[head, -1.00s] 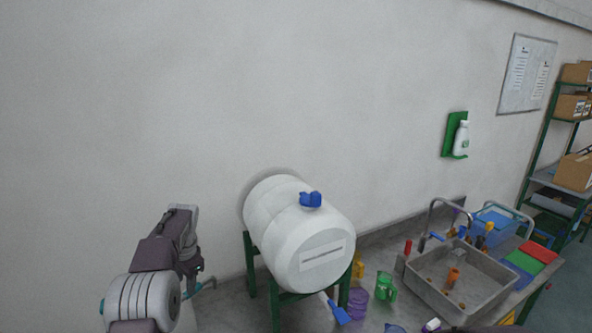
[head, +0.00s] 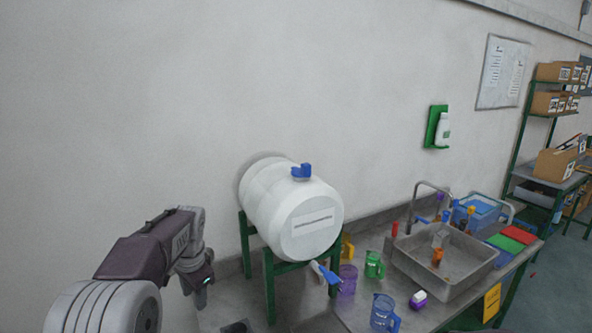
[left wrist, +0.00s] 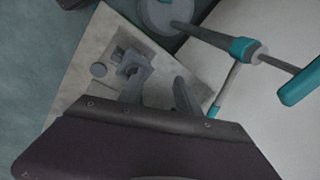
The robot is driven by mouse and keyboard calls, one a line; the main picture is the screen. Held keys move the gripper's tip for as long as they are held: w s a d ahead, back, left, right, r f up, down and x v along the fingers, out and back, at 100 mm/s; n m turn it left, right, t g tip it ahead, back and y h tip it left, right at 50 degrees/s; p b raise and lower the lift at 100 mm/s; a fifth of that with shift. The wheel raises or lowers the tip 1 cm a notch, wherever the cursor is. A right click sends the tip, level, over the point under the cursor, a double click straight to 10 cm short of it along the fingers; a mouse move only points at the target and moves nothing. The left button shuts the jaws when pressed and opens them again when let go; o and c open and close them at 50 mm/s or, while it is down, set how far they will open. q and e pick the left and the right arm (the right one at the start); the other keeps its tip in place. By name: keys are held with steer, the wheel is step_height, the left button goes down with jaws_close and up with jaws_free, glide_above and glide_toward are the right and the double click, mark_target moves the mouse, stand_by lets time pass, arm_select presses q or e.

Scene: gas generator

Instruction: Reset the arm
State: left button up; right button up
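My left arm comes in from the left in the head view, bent, with its left gripper (head: 203,290) hanging low over the left end of the bench. In the left wrist view my left gripper (left wrist: 158,85) shows two grey fingers set apart, with nothing seen between them. The fingertips are hard to make out in the head view. My right arm and gripper are not in view.
A white barrel (head: 292,213) with a blue cap lies on a green stand right of my left arm. Purple (head: 347,279), green (head: 374,265) and blue (head: 383,312) jugs stand near it. A sink (head: 445,265) is further right. Teal-and-grey rods (left wrist: 237,50) show in the left wrist view.

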arm_select(q)
steer(key=s+d+f+n+h+b, duration=0.1)
steer(key=s+d+f+n+b, duration=0.1)
steer(key=s+f, duration=0.7)
steer(key=s+d+f+n+g+h+b, duration=0.1)
steer(key=s+d+f+n, duration=0.4)
steer(key=s+f, duration=0.5)
steer(key=s+b, duration=0.1)
steer(key=s, duration=0.2)
steer(key=shift+d+n+b, duration=0.2)
steer(key=shift+n+b, duration=0.1)
steer(key=shift+b, duration=0.1)
steer(key=shift+s, duration=0.15)
